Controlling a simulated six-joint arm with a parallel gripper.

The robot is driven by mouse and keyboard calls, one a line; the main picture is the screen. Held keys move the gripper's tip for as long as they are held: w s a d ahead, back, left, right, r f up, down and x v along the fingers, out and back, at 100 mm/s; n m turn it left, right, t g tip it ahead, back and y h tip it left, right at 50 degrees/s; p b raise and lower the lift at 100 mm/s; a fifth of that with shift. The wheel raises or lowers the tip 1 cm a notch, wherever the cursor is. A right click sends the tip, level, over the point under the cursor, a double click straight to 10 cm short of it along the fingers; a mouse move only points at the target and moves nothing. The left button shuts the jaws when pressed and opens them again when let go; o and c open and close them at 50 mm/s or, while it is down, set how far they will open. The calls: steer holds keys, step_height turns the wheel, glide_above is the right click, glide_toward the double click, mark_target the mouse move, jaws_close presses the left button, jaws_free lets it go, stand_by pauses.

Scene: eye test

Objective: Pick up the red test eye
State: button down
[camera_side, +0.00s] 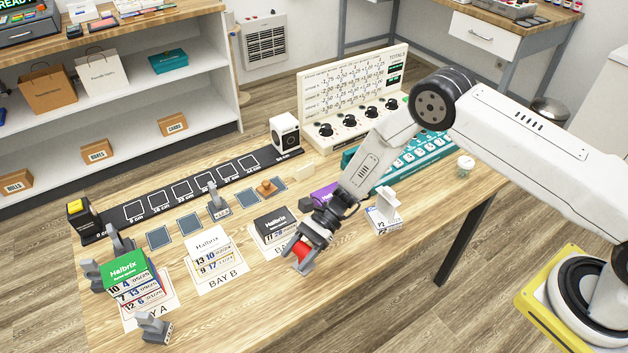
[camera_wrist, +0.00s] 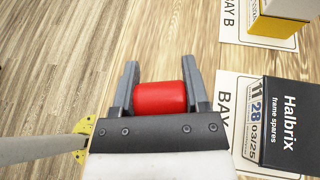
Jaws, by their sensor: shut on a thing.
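The red test eye (camera_wrist: 160,98) is a small rounded red cylinder. In the wrist view it lies between the two grey fingers of my gripper (camera_wrist: 160,85), with a finger against each end. In the side view the red piece (camera_side: 301,250) shows at the tip of my gripper (camera_side: 302,256), near the front edge of the wooden table. My gripper is shut on it. I cannot tell how high it is above the table, if at all.
A black Halbrix box stack (camera_side: 272,222) stands close by on a bay card. Further left are a white Halbrix stack (camera_side: 209,246) and a green-topped stack (camera_side: 127,275). A purple box (camera_side: 325,194) and a white-topped block (camera_side: 385,207) stand behind. Bare wood (camera_side: 262,285) lies in front.

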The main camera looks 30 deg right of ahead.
steer(key=shift+r, duration=0.1)
steer(key=shift+r, duration=0.8)
steer(key=s+d+r, duration=0.6)
steer(key=s+r, duration=0.5)
steer(key=s, duration=0.1)
steer(key=shift+s, duration=0.35)
steer(key=shift+r, duration=0.1)
steer(key=shift+a, duration=0.1)
